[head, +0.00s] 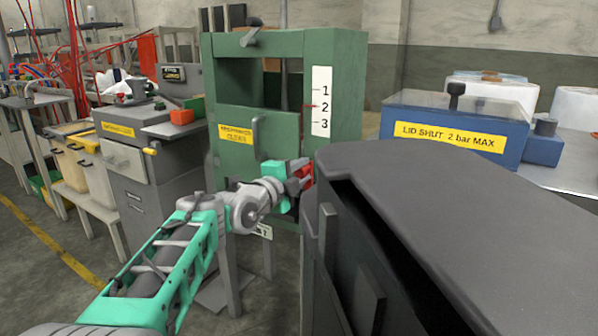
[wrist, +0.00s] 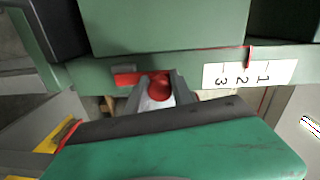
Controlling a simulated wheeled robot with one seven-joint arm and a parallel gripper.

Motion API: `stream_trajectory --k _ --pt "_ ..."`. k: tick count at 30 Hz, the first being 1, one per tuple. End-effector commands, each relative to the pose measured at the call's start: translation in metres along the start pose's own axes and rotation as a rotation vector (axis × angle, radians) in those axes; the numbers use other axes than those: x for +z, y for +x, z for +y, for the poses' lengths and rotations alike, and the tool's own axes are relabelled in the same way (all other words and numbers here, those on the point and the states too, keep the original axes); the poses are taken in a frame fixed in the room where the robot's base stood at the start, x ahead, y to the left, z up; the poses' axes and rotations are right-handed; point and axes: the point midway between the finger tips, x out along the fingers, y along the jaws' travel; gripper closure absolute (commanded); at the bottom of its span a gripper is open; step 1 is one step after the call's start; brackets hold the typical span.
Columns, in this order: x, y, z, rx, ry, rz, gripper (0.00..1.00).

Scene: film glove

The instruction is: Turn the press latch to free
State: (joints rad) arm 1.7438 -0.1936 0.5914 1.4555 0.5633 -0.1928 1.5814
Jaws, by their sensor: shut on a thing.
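The green press (head: 345,75) stands ahead, with a red latch (head: 306,174) low on its front right. In the wrist view, the latch (wrist: 160,86) shows a rounded red part between my fingers, with a red bar reaching left along the green frame. My gripper (head: 301,179) is shut on the latch; its fingers also show in the wrist view (wrist: 157,98). The gripper body hides part of the latch, and I cannot tell its exact turn angle.
A white 1-2-3 scale (head: 321,101) has a red pointer near 2. The press's door (head: 262,138) has a handle and yellow label. A dark grey machine (head: 450,210) crowds my arm's right side. A blue lidded box (head: 455,125) stands behind it. Open floor lies left.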

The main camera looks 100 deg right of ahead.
Motion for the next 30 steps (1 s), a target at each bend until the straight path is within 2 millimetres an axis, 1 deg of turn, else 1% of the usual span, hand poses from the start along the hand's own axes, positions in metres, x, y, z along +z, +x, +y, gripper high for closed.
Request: stream_trajectory --k 2,3,10,11,17,20,23,27,30 --pt "0.000 0.000 0.000 0.001 0.000 0.001 1.00" --pt "-0.001 0.000 0.000 0.001 0.000 0.002 0.70" --pt "-0.001 0.000 0.001 0.002 -0.001 0.002 0.51" --pt "-0.001 0.000 0.001 0.002 -0.002 0.002 0.50" --pt "0.000 0.000 0.001 0.002 -0.002 0.001 0.50" --pt "0.000 -0.005 -0.001 0.001 -0.002 0.001 0.50" --pt "0.000 -0.021 -0.003 0.000 -0.002 -0.001 0.50" --pt "0.000 -0.051 -0.003 0.001 -0.002 -0.001 0.50" --pt "0.000 -0.068 -0.002 0.001 -0.001 -0.001 0.50"
